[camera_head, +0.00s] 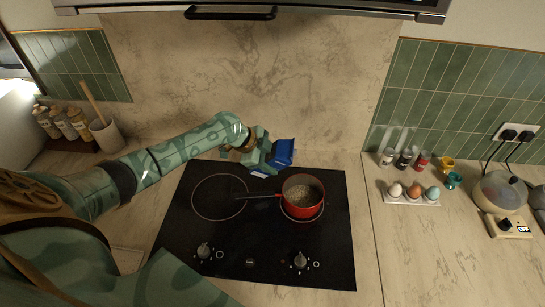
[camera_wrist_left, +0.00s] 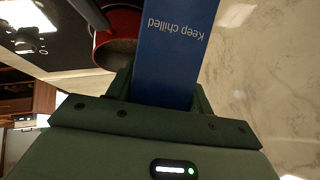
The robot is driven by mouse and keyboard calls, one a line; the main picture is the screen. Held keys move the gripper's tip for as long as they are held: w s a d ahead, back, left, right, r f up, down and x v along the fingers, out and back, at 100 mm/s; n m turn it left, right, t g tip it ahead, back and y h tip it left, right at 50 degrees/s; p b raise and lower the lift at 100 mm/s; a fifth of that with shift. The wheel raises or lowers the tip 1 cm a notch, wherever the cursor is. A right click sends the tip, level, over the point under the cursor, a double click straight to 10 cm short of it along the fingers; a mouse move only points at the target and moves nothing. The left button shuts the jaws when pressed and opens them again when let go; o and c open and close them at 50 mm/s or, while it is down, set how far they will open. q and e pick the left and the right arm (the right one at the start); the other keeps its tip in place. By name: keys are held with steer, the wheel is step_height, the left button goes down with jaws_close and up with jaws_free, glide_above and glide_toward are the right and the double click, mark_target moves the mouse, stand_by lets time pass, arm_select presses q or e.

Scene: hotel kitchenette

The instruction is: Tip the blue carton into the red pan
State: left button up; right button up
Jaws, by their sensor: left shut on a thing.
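The blue carton (camera_head: 284,152) is held at the back edge of the hob, just behind and left of the red pan. My left gripper (camera_head: 262,157) is shut on it and hides part of it. In the left wrist view the carton (camera_wrist_left: 172,50) stands out between the fingers (camera_wrist_left: 162,92), with "Keep chilled" on its face. The red pan (camera_head: 302,191) sits on the right part of the hob, its handle pointing left. It holds a greyish-brown, grainy content. The pan also shows in the left wrist view (camera_wrist_left: 119,22), beside the carton. The carton's opening cannot be made out.
The black hob (camera_head: 225,240) has a free ring at left and knobs in front. An egg tray (camera_head: 410,201), small jars (camera_head: 405,158) and a cooker (camera_head: 500,193) stand at right. Bottles (camera_head: 65,122) and a utensil pot (camera_head: 107,135) stand at left. A hood (camera_head: 260,8) hangs above.

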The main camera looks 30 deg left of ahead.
arm_select(q)
steer(key=shift+a+f+y+b, duration=0.15)
steer(key=shift+f+y+b, duration=0.15)
steer(key=shift+f+b, duration=1.15)
steer(key=shift+a+f+y+p, duration=0.1)
steer(key=shift+f+y+p, duration=0.2)
steer(key=shift+p, duration=0.45)
steer(key=shift+a+f+m+y, duration=0.15)
steer(key=shift+m+y, duration=0.15)
steer(key=shift+y, duration=0.2)
steer(key=shift+a+f+y, duration=0.25)
steer(key=shift+f+y, duration=0.2)
steer(key=shift+y, duration=0.35)
steer(key=shift+f+m+y, duration=0.3)
steer(key=shift+f+y, duration=0.1)
steer(key=shift+y, duration=0.1)
steer(key=shift+a+y, duration=0.1)
steer(key=shift+y, duration=0.2)
steer(key=shift+f, duration=0.1)
steer(key=shift+r+y+p, duration=0.2)
steer(key=shift+y+p, duration=0.1)
steer(key=shift+p, duration=0.4)
steer(key=shift+r+y+p, duration=0.1)
steer(key=shift+y+p, duration=0.3)
steer(key=shift+p, duration=0.25)
steer(key=shift+m, duration=0.3)
